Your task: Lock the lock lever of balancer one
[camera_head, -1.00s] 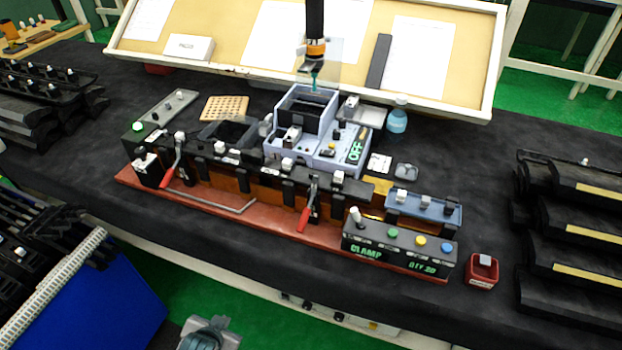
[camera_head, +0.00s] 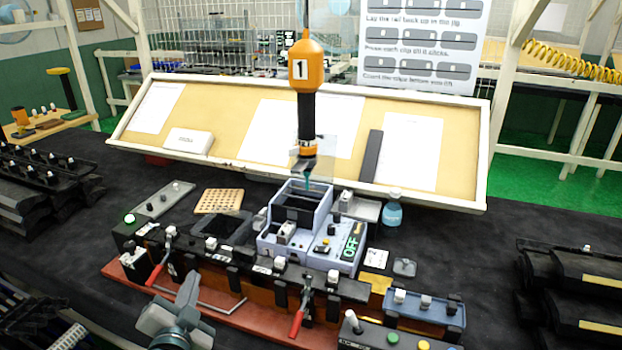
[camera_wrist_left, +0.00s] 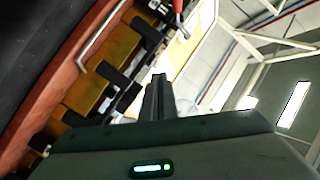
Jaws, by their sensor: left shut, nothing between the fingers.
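Balancer one (camera_head: 305,72) is an orange housing marked "1" in the head view. A black tool with an orange band (camera_head: 307,143) hangs upright under it, above the grey-blue feeder box (camera_head: 292,225). I cannot make out its lock lever. My left gripper (camera_head: 188,285) is at the lower left of the head view, in front of the red jig base, well below and to the left of the balancer. Its fingers (camera_wrist_left: 158,98) are together and empty in the left wrist view. My right gripper is not in view.
The jig (camera_head: 225,262) with red-handled clamp levers (camera_head: 298,322) spans the front of the bench. A slanted board (camera_head: 230,120) with papers stands behind. A bottle (camera_head: 392,210) stands right of the feeder. Black rails (camera_head: 570,300) are stacked at right.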

